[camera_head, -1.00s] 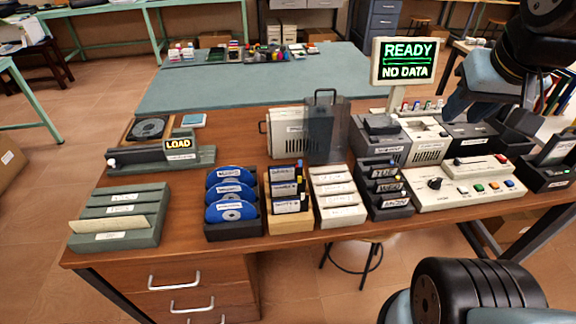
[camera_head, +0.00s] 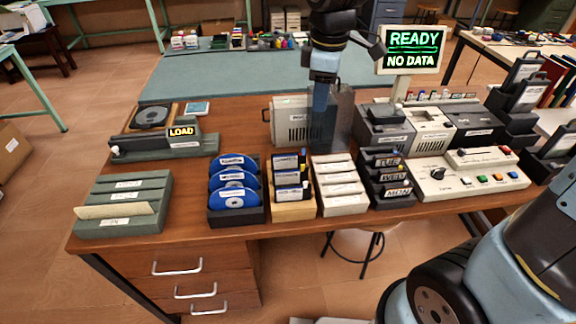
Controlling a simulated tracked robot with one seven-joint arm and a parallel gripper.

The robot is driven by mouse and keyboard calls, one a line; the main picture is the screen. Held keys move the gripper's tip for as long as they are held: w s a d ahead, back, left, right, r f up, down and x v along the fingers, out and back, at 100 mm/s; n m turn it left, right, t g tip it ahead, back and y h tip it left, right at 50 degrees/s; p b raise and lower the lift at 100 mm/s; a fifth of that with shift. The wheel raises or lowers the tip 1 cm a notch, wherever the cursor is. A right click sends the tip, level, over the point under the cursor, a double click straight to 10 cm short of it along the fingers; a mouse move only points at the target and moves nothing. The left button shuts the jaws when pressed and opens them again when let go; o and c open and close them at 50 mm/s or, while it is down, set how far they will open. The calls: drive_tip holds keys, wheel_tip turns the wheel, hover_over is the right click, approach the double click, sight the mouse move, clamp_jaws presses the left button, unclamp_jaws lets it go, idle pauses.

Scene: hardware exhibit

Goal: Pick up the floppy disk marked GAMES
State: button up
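My gripper (camera_head: 320,100) hangs from the top of the picture, pointing down in front of the grey and smoky cases at the back of the desk. It is seen edge-on, so I cannot tell whether it is open or shut. A wooden rack (camera_head: 294,211) at the desk's front holds dark disks (camera_head: 290,178) with white labels, and coloured bits stand at their right edge. These labels are too small to read, and I cannot make out the word GAMES anywhere. The gripper is above and behind this rack, apart from it.
Beside the wooden rack are a rack of blue discs (camera_head: 235,197), a white rack (camera_head: 343,205) and a dark rack (camera_head: 392,201) marked TUE, WED, MON. A READY NO DATA screen (camera_head: 411,50) stands behind right. A button console (camera_head: 470,185) is at right.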

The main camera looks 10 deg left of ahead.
drive_tip(key=a+f+n, duration=0.3)
drive_tip(key=a, duration=0.3)
drive_tip(key=g, duration=0.1)
hover_over(286, 156)
drive_tip(key=shift+n, duration=0.4)
drive_tip(key=f, duration=0.9)
drive_tip(key=shift+w+d+f, duration=0.15)
drive_tip(key=shift+d+f, duration=0.1)
drive_tip(key=shift+f, duration=0.05)
drive_tip(key=shift+a+f, duration=0.15)
drive_tip(key=shift+f, duration=1.15)
drive_tip(key=shift+a+f, duration=0.1)
drive_tip(key=shift+f, duration=1.2)
clamp_jaws()
